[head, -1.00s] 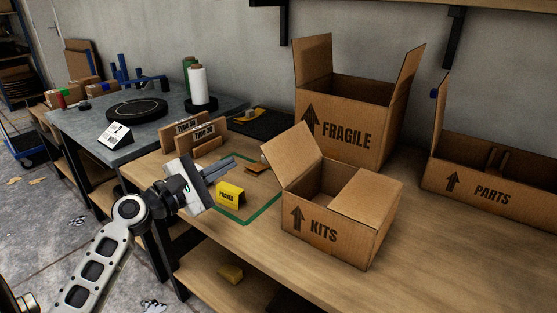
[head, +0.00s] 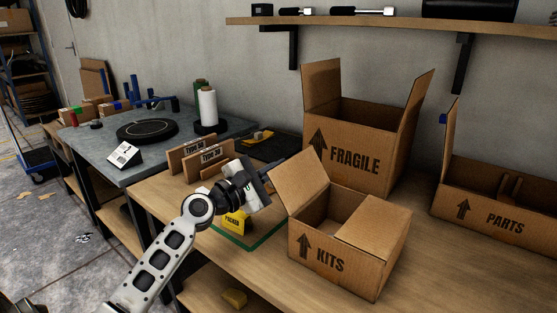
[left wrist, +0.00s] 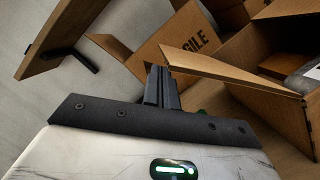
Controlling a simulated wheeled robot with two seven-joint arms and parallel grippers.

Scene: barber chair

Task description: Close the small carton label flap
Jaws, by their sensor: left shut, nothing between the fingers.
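The small carton marked KITS (head: 330,256) stands upright on the wooden bench. Its left flap (head: 299,182) stands raised and leans outward. Its right flap (head: 374,222) lies at a low slant over the right part of the opening. My left gripper (left wrist: 161,84) is shut and empty. In the head view it is just left of the raised flap, and its fingers are mostly hidden. In the left wrist view the fingertips are close to the edge of a cardboard flap (left wrist: 220,70); I cannot tell whether they touch. My right gripper is out of view.
An open FRAGILE box (head: 350,150) stands behind the carton, and a PARTS box (head: 490,213) is at the right. A yellow sign (head: 235,221) sits below my left wrist. A wall shelf (head: 400,20) is above. The bench front right is clear.

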